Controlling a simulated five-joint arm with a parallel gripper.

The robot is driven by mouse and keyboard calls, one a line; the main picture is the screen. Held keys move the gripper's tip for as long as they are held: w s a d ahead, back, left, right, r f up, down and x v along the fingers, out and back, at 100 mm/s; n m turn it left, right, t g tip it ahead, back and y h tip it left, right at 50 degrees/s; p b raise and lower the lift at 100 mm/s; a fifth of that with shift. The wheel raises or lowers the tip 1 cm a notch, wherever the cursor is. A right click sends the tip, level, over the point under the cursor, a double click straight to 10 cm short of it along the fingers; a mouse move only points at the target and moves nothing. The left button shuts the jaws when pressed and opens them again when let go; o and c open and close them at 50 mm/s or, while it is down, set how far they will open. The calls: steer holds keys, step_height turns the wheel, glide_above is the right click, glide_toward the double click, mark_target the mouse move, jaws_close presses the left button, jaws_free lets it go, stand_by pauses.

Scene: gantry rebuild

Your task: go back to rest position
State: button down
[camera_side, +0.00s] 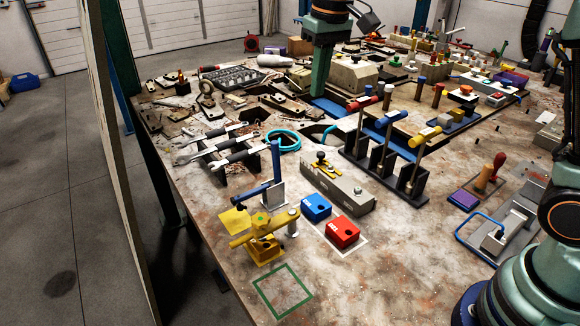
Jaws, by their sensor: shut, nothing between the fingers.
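A green and black arm with a round joint (562,215) stands at the right edge, cut off by the frame. No thing is seen held.
The crowded workbench (400,285) has bare room at its front. A blue block (316,207) and a red block (342,232) sit near a yellow clamp (262,245). A green square outline (282,290) is empty. Upright handled levers (385,165) stand mid-bench.

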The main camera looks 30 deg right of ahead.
steer(key=s+d+f+t, duration=0.1)
steer(key=s+d+t, duration=0.1)
steer(key=s, duration=0.7)
steer(key=s+d+f+t, duration=0.2)
steer(key=s+d, duration=0.2)
steer(key=s, duration=0.5)
steer(key=shift+d+f, duration=0.1)
